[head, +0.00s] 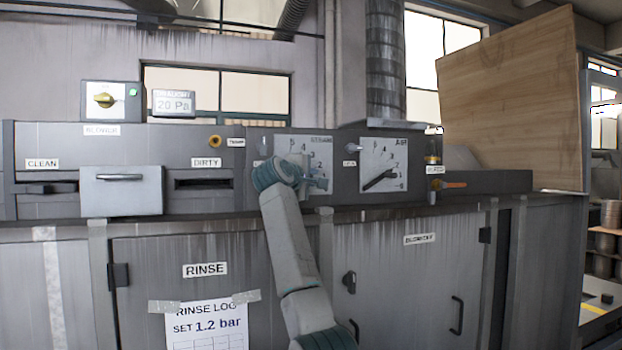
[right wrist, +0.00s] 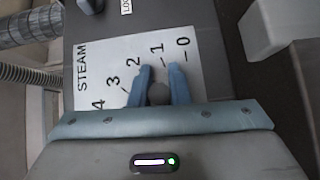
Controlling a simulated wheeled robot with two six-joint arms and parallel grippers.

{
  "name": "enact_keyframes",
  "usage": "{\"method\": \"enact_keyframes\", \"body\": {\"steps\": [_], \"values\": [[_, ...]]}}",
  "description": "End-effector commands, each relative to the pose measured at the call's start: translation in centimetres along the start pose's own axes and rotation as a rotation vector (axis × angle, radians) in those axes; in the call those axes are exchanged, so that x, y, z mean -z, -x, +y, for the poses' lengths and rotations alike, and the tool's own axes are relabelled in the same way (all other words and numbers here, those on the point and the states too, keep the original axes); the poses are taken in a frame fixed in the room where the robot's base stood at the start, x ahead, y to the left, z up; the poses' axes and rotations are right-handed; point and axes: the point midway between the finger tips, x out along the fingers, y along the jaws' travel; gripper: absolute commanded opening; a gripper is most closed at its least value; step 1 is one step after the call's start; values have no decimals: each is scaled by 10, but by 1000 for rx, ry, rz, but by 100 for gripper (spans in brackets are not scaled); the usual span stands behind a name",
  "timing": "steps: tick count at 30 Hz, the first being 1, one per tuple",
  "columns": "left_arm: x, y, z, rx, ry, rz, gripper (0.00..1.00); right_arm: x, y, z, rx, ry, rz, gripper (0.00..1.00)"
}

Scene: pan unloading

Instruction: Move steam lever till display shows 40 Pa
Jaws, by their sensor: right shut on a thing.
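The fingers lie over the plate near the 1 and 2; the lever's exact reading is hidden. The display (head: 173,104), labelled draught, reads 20 Pa. My left gripper is not in view.
A second dial (head: 383,165), labelled air, has a dark lever low on its scale, to the right of my arm. A grey drawer front (head: 122,191) juts out at left. A wooden board (head: 512,100) stands at right. Cabinet doors with handles lie below.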

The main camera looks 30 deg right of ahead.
Motion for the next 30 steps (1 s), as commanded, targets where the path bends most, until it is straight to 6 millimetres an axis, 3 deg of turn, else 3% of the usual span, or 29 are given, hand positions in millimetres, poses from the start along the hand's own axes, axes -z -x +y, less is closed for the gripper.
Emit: {"method": "enact_keyframes", "body": {"steps": [12, 24, 25, 27, 30], "values": [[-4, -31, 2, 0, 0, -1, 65, 16, 16, 23, -294, 292, 1, 0], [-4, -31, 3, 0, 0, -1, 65, 19, 19, 28, -335, 337, 0, 0], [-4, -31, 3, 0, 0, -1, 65, 19, 19, 28, -335, 336, 0, 22], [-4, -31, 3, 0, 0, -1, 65, 19, 19, 28, -334, 336, 0, 36], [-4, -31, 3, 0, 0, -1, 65, 19, 19, 28, -334, 336, 0, 38]]}}
